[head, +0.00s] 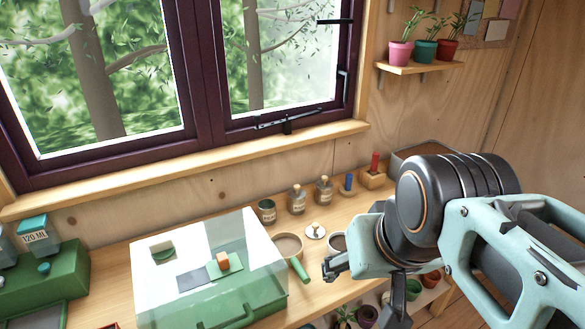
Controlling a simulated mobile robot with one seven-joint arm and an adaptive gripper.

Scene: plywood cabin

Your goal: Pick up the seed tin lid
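A small pale round disc with a brass-coloured knob (315,231) lies on the wooden bench and looks like the seed tin lid. Beside it, to the right, is an open round tin (338,241), partly hidden behind my arm. My gripper (363,292) is at the right, in front of and to the right of the lid in the picture. Its dark fingertips look spread apart, with nothing visible between them. The lid is clear of the fingers.
A clear-lidded green case (212,309) stands left of the lid. A green-handled sieve or pan (289,246) lies between them. Small bottles (297,201), a dark tin (267,211) and a wooden block with a red peg (373,176) stand behind. Potted plants are below the bench edge.

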